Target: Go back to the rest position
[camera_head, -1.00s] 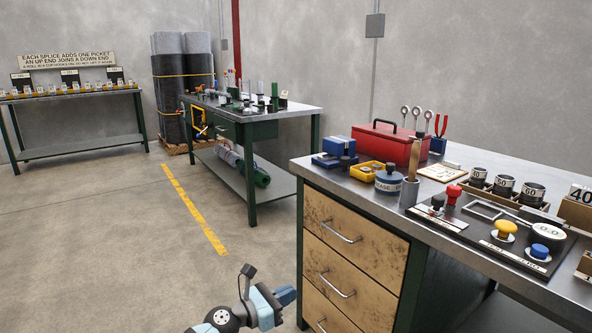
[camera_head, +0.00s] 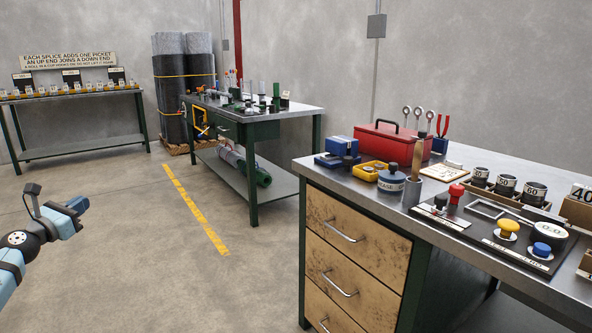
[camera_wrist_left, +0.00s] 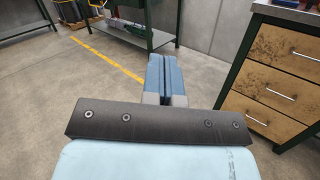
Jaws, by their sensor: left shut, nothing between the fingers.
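My left gripper (camera_head: 78,206) is at the left side of the head view, over bare floor and well apart from the benches. In the left wrist view its two blue fingers (camera_wrist_left: 165,78) lie together, shut with nothing between them. The near workbench (camera_head: 330,178) with wooden drawers stands to the right of it. My right gripper is in neither view.
A green bench (camera_head: 285,113) with tools stands in the middle distance. A long table (camera_head: 75,95) stands at the back left, with dark mesh rolls (camera_head: 170,115) beside it. A yellow line (camera_head: 195,208) marks the floor. The floor around my left gripper is clear.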

